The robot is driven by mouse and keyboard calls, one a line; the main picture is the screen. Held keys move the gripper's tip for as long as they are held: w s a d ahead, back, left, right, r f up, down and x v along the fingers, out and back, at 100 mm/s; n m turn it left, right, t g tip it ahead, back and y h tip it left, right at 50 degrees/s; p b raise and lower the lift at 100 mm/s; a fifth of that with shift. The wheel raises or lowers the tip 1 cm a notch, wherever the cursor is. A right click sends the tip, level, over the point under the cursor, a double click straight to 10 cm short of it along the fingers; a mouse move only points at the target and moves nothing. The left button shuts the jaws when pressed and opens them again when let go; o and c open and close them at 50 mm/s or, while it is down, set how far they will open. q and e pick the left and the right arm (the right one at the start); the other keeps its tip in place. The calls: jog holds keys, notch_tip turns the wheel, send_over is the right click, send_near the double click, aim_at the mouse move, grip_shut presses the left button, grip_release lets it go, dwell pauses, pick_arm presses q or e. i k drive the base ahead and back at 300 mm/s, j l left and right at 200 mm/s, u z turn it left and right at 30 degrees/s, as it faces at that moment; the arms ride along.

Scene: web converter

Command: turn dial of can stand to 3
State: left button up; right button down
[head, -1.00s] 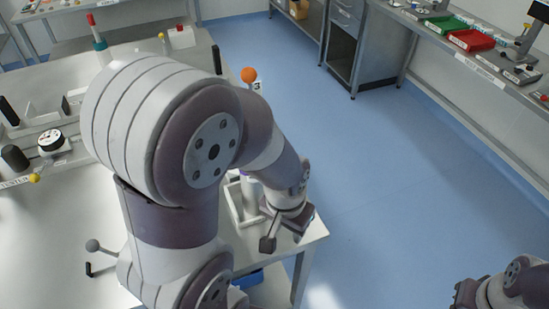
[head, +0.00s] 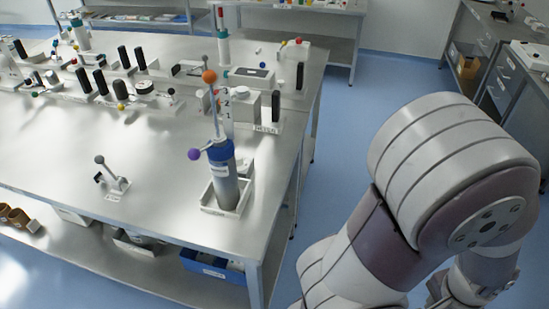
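The can stand (head: 222,178) is a grey cylinder with a blue collar, upright in a white tray (head: 206,201) near the table's right front corner. A rod with an orange ball (head: 209,76) rises from it. A purple knob (head: 194,154) sticks out to its left on a short arm. A white strip (head: 228,105) beside the rod carries numbers, of which 1 and 2 read clearly. I cannot tell which number the dial stands at. One of my arms fills the right side, apart from the stand; its fingers are not distinguishable. The other arm is not in view.
A small lever (head: 113,176) stands left of the stand on the metal table (head: 60,165). Black handles and knobs line the table behind, with a white box (head: 254,104) just behind the stand. A blue bin (head: 212,264) sits underneath. Blue floor is open right of the table.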

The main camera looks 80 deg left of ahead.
aim_at(239, 157)
jog(key=i+j+u, duration=0.15)
jog(key=i+u, duration=0.15)
jog(key=u, duration=0.15)
jog(key=i+u, duration=0.3)
jog(key=u, duration=0.15)
jog(key=i+u, duration=0.3)
jog(key=u, duration=0.15)
jog(key=i+l+u, duration=0.2)
jog(key=u, duration=0.25)
jog(key=i, duration=0.1)
